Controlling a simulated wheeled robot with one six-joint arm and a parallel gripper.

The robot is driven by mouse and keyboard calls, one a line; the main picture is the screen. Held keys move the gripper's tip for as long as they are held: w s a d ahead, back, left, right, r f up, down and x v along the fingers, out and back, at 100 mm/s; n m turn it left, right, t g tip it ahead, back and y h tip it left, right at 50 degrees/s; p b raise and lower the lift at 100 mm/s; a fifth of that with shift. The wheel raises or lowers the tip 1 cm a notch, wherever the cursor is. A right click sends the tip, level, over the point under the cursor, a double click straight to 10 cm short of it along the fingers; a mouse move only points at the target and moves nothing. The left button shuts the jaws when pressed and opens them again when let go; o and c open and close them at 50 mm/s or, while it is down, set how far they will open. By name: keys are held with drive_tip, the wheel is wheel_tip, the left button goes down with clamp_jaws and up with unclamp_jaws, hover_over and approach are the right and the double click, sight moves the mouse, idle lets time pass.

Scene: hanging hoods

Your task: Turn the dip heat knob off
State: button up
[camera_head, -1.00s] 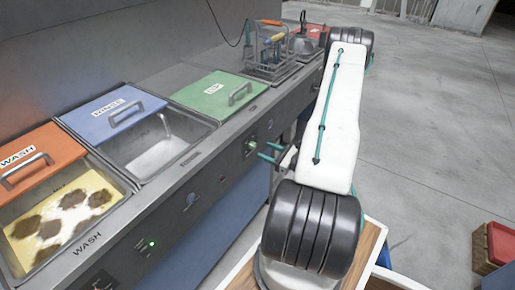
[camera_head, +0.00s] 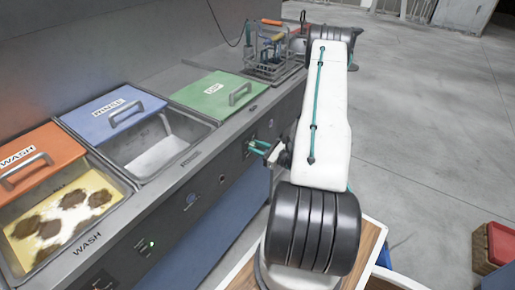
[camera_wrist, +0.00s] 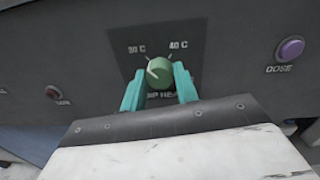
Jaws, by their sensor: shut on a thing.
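The dip heat knob (camera_wrist: 159,72) is a round green knob on a dark plate of the grey front panel, seen in the wrist view. Marks reading "30 C" and "40 C" sit above it, and a label below it is partly hidden. A pale pointer line on the knob points to the upper left, roughly toward the "30 C" side. My gripper (camera_wrist: 160,88) has its teal fingers on both sides of the knob, shut on it. In the head view my gripper (camera_head: 262,149) is against the panel below the green dip lid (camera_head: 213,91); the knob is hidden there.
Sinks with a blue rinse lid (camera_head: 108,113) and orange wash lid (camera_head: 37,160) line the counter. A wire rack (camera_head: 272,55) stands behind. Open floor lies right.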

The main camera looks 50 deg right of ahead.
drive_tip(key=shift+n, duration=0.3)
drive_tip(key=n, duration=0.3)
drive_tip(key=shift+n, duration=0.3)
drive_tip(key=n, duration=0.3)
drive_tip(key=shift+n, duration=0.3)
drive_tip(key=n, duration=0.4)
drive_tip(key=shift+a, duration=0.1)
drive_tip(key=shift+n+h, duration=0.3)
drive_tip(key=shift+n, duration=1.4)
drive_tip(key=o, duration=1)
drive_tip(key=shift+s, duration=0.1)
